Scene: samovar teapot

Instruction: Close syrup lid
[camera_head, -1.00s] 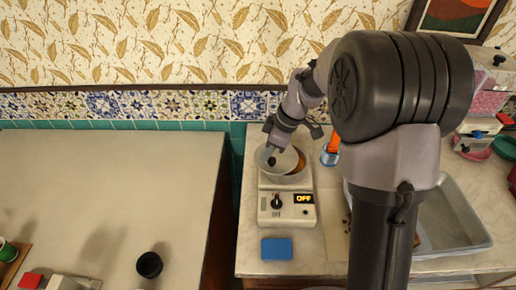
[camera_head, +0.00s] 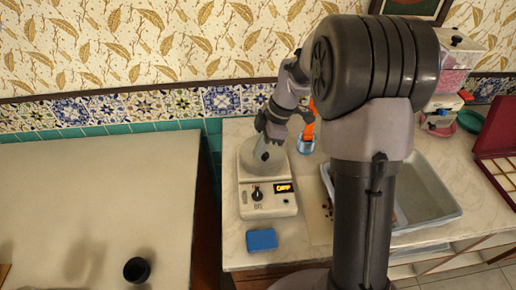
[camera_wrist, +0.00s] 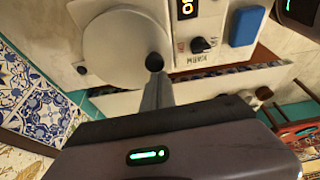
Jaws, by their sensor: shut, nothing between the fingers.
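The syrup warmer is a cream appliance (camera_head: 268,203) with a knob and a small lit display on its front. Its round pale lid (camera_head: 250,170) lies over the pot, and no syrup shows. In the wrist view the lid (camera_wrist: 118,48) is a near-full disc with a small dark knob (camera_wrist: 154,62) at its edge. My gripper (camera_head: 264,144) is shut and empty over the lid. In the wrist view its grey fingertips (camera_wrist: 157,84) are right beside the dark knob; I cannot tell if they touch.
A blue sponge (camera_head: 262,240) lies in front of the warmer. A glass with an orange utensil (camera_head: 308,132) stands just behind right. A grey tray (camera_head: 430,193) is at right, partly behind my arm. A gap separates the left table (camera_head: 95,205) from this counter.

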